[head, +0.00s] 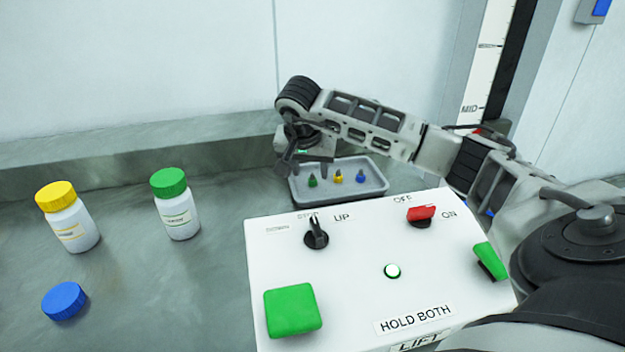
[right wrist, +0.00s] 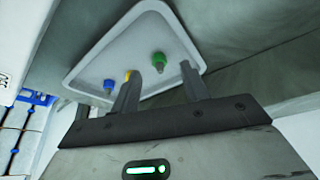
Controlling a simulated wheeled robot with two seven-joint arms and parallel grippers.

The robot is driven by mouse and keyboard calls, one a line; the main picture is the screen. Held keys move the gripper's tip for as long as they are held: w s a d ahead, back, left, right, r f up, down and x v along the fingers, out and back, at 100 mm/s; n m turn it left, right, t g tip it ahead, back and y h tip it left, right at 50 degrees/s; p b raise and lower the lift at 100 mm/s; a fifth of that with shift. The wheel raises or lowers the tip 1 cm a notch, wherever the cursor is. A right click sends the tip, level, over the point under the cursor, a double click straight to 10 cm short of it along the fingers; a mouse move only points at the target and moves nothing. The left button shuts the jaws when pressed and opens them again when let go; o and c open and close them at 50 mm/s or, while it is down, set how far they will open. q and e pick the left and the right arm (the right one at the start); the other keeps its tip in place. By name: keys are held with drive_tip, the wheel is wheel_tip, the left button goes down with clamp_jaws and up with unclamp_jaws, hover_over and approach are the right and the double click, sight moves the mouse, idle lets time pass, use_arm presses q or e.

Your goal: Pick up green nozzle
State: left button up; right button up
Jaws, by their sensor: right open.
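The green nozzle (head: 312,181) stands at the left of a grey tray (head: 372,194), beside a yellow nozzle (head: 338,177) and a blue nozzle (head: 360,177). My right gripper (head: 303,170) is over the tray's left end, fingers pointing down, open and empty. In the right wrist view the green nozzle (right wrist: 158,60) shows beyond the gap between the fingers (right wrist: 160,92), apart from them. The yellow nozzle is partly hidden behind one finger there. My left gripper is not in view.
A white control box (head: 350,270) with green buttons, a black switch (head: 316,233) and a red switch (head: 421,214) stands in front of the tray. A yellow-capped bottle (head: 68,217), a green-capped bottle (head: 175,204) and a blue cap (head: 64,300) are at left. Free counter lies between bottles and tray.

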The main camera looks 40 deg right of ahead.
sight(312, 179)
drive_tip(key=x, duration=0.3)
drive_tip(key=shift+f, duration=0.1)
clamp_jaws()
